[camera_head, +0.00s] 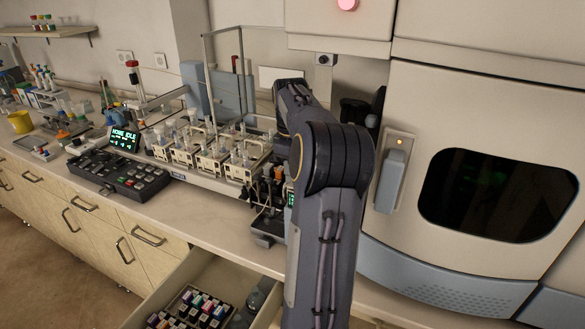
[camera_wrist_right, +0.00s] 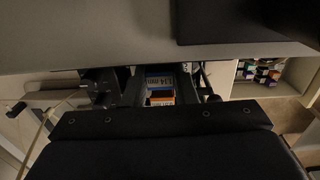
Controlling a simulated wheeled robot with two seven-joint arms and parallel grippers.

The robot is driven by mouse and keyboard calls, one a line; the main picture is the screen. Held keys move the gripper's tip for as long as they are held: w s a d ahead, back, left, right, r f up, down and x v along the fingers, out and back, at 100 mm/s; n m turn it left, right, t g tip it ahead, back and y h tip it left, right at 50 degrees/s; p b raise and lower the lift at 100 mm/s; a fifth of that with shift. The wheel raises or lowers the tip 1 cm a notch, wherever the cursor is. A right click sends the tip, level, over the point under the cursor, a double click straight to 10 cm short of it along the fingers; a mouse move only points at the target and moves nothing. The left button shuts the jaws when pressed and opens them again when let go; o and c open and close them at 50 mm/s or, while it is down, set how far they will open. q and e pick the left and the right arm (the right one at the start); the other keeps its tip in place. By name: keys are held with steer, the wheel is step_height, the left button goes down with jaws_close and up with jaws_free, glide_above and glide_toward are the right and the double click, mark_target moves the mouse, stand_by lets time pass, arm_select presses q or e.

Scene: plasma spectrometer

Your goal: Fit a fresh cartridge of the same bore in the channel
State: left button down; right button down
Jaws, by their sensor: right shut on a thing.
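In the right wrist view my right gripper (camera_wrist_right: 161,92) is shut on a cartridge between its dark fingers. An orange label (camera_wrist_right: 160,98) shows close to the palm, and a blue label (camera_wrist_right: 160,82) ending in "14 mm" shows just beyond it. I cannot tell whether both labels belong to held things. In the head view my right arm hides its gripper, which is near the dark pump (camera_head: 264,200) beside the big instrument. The channel itself is not clear. My left gripper is in neither view.
An open drawer (camera_head: 262,318) below the bench holds a box of several coloured cartridges (camera_head: 196,308), also seen in the right wrist view (camera_wrist_right: 260,70). A black keypad unit (camera_head: 118,175) and a rack of glassware (camera_head: 215,150) stand left of the pump. The large instrument (camera_head: 410,235) bounds the right.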

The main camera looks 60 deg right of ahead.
steer(key=shift+f, duration=0.25)
steer(key=c, duration=1.1)
jaws_free()
steer(key=r, duration=0.7)
steer(key=shift+a+r+p, duration=0.2)
steer(key=shift+r+p, duration=0.2)
